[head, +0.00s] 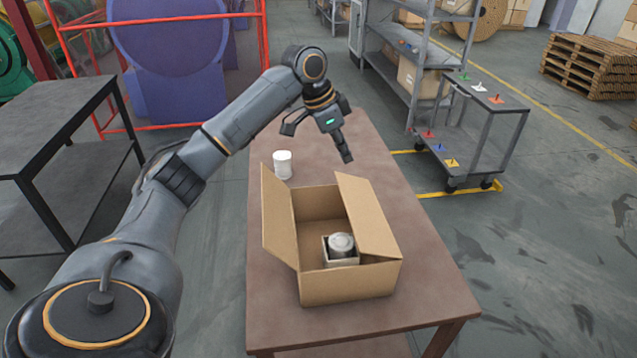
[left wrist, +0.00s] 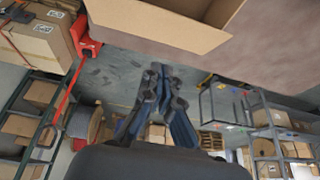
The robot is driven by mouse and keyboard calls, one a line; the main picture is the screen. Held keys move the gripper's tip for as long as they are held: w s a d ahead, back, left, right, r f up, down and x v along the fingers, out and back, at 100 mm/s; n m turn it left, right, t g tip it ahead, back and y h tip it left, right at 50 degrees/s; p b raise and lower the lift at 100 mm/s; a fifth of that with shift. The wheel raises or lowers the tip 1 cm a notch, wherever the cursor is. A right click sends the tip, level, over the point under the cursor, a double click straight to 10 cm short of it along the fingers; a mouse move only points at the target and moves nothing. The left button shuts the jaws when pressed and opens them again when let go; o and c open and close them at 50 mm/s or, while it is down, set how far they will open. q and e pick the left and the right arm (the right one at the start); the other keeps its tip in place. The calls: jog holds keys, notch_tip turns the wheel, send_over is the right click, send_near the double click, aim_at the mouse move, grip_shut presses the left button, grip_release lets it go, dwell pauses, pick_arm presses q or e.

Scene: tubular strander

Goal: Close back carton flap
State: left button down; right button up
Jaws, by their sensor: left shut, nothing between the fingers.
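An open cardboard carton (head: 350,286) stands on the brown table (head: 420,297). Its left flap (head: 278,222) and right flap (head: 368,218) stand up and lean outward. I cannot clearly tell a back flap from the back wall. Inside at the front sits a small box (head: 342,262) with a grey round can (head: 341,244) in it. My left gripper (head: 347,157) points down above the table behind the carton, shut and empty, apart from it. In the left wrist view its fingers (left wrist: 158,72) meet, with part of the carton (left wrist: 165,22) at the top. My right gripper is not in view.
A white cylinder (head: 283,165) stands on the table behind the carton's left flap. A small cart (head: 475,130) and a shelf rack (head: 415,75) stand beyond the right edge. A dark workbench (head: 60,130) is at the left. The table's far end is clear.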

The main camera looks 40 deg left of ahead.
pick_arm(q)
jog(key=s+a, duration=0.1)
jog(key=p, duration=0.4)
send_over(354, 208)
jog(key=f, duration=1.1)
jog(key=shift+s+a+f, duration=0.2)
jog(key=shift+s+a, duration=0.2)
jog(key=shift+s+f, duration=0.15)
jog(key=shift+f, duration=0.2)
jog(key=shift+s+a+f, duration=0.1)
jog(key=shift+a+f, duration=0.1)
jog(key=shift+f, duration=0.15)
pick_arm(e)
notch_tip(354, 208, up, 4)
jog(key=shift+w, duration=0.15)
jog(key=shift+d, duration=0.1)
